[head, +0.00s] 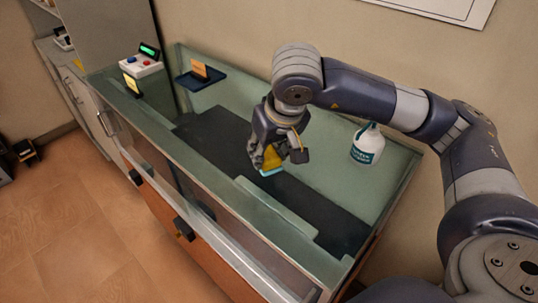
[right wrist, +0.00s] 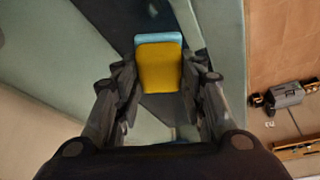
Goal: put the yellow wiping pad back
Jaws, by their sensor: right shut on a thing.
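The yellow wiping pad (head: 272,158) has a light blue edge layer. My right gripper (head: 277,154) is shut on it over the glass-topped counter, above the dark strip. In the right wrist view the pad (right wrist: 159,67) sits between the two fingers, its light blue edge pointing away from the gripper. Whether the pad touches the surface below is hard to tell. My left gripper is not in view.
A white bottle with a teal label (head: 367,146) stands on the counter right of my gripper. The dark strip (head: 215,137) left of the gripper is clear.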

